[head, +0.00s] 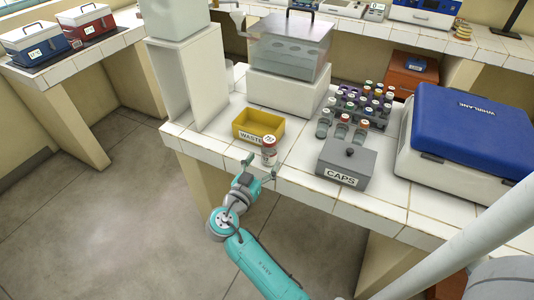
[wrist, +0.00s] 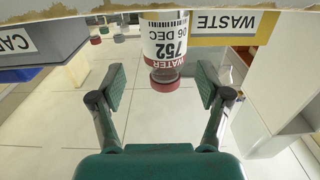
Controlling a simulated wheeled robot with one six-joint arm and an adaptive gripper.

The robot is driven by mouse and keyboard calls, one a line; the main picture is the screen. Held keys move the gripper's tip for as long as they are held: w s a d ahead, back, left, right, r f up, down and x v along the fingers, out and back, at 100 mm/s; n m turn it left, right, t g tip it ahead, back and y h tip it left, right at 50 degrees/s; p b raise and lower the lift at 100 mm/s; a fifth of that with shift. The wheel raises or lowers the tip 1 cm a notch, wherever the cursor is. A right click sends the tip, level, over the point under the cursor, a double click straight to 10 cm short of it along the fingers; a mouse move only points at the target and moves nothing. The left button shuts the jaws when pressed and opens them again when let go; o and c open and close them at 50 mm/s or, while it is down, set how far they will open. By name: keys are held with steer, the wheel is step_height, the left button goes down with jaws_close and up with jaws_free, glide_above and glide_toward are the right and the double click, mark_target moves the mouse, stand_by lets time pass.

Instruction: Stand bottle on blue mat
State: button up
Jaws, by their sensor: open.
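The bottle (head: 269,153) stands upright at the front edge of the bench, just in front of the yellow waste bin. It has a white label and a reddish cap. In the wrist view, which is upside down, the bottle (wrist: 165,45) shows the words WATER, 752 and 06 DEC. My gripper (head: 260,168) is open at the bench edge, with its fingers spread to either side of the bottle. In the wrist view my gripper (wrist: 161,86) has clear gaps between both finger pads and the bottle. I cannot make out a blue mat in either view.
The yellow waste bin (head: 258,126) is close behind the bottle. A grey CAPS box (head: 344,164) stands to its right, with racks of vials (head: 358,104) behind. A blue-lidded machine (head: 470,130) fills the right. A white open-sided cabinet (head: 190,85) stands left.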

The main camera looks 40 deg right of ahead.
steer(key=shift+v, duration=2.7)
